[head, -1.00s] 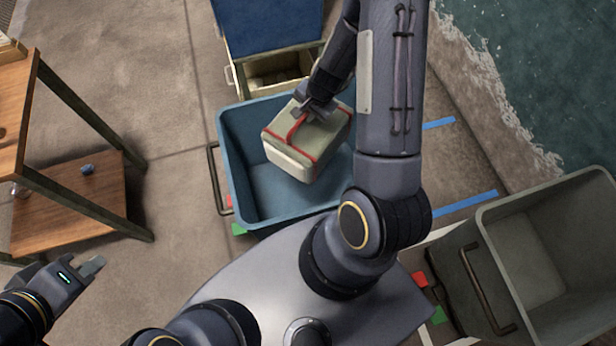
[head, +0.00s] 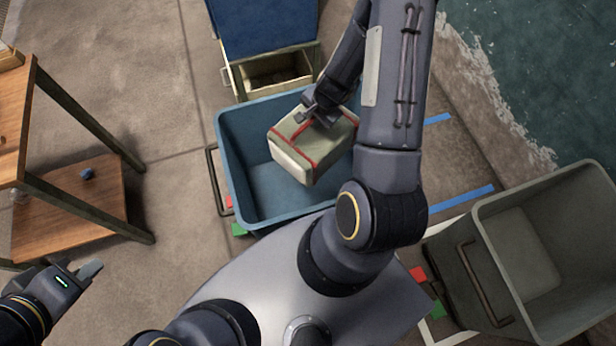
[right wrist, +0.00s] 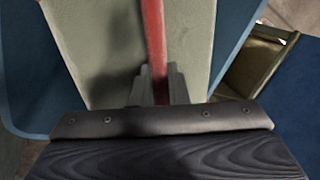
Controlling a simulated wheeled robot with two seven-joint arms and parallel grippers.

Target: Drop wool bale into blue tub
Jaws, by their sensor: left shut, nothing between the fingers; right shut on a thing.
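The wool bale (head: 300,152) is a pale grey-green block with red straps. It hangs tilted over the blue tub (head: 232,165), within its rim outline in the head view. My right gripper (head: 318,118) is shut on a red strap at the top of the bale. In the right wrist view the red strap (right wrist: 153,45) runs between the fingers, with the bale (right wrist: 105,40) behind. Whether the bale touches the tub is not clear. My left gripper (head: 90,270) is shut and empty at the lower left, away from the tub.
A grey tub (head: 500,215) stands at the lower right. A blue-topped cabinet with an open drawer (head: 275,78) is behind the blue tub. A wooden shelf table (head: 70,215) is at the left. Water (head: 550,60) lies beyond the edge at upper right.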

